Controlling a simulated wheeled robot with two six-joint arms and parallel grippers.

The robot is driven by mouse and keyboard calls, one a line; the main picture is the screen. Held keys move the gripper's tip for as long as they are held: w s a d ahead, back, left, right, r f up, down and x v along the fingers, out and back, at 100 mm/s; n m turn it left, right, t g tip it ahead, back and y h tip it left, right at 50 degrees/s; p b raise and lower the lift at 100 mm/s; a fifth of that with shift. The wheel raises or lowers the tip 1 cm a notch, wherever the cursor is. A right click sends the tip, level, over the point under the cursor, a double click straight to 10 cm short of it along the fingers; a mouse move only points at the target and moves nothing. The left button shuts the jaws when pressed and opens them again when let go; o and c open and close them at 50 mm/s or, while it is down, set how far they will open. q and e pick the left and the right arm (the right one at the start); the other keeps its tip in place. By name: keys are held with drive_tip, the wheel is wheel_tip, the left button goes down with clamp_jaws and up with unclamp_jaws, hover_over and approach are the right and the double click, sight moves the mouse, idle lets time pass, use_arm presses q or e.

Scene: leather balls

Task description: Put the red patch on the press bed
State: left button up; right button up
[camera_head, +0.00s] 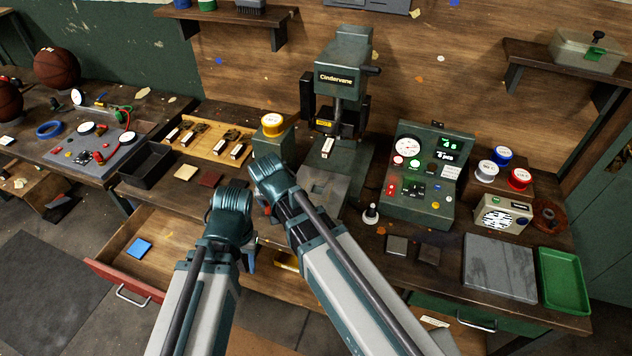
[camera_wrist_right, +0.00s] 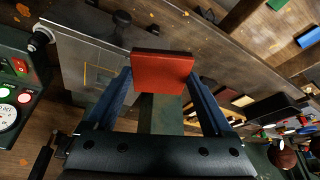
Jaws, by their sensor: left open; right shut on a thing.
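The red patch (camera_wrist_right: 161,72) is held edge-on between the two blue fingers of my right gripper (camera_wrist_right: 161,78). The press bed (camera_wrist_right: 85,65) is a grey metal plate with a thin yellow outline, left of the patch in the right wrist view. In the head view the press bed (camera_head: 325,188) lies under the green press, partly behind my right arm. The patch is held apart from the outlined area. My left gripper (camera_head: 249,262) is open and empty over the open drawer, mostly hidden by its own wrist.
A tan patch (camera_head: 186,172) and a dark red-brown patch (camera_head: 210,178) lie on the bench beside a black tray (camera_head: 150,165). A blue patch (camera_head: 138,248) lies in the open drawer (camera_head: 125,222). A control box (camera_head: 425,180) and a black-knobbed stamp (camera_head: 371,213) stand right of the press.

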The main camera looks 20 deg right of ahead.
drive_tip(key=w+d, duration=0.2)
drive_tip(key=d, duration=0.2)
drive_tip(key=w+d+f+b, duration=0.1)
drive_tip(key=w+d, duration=0.2)
drive_tip(key=d, duration=0.1)
drive_tip(key=w+d, duration=0.2)
drive_tip(key=d, duration=0.3)
drive_tip(key=shift+w+f, duration=0.2)
drive_tip(key=shift+f, duration=0.05)
drive_tip(key=f+b, duration=0.3)
drive_tip(key=b, duration=0.1)
drive_tip(key=shift+w+d+f, duration=0.2)
drive_tip(key=shift+d+f, duration=0.1)
drive_tip(key=shift+f, duration=0.1)
drive_tip(key=shift+r, duration=0.15)
drive_tip(key=o, duration=1.1)
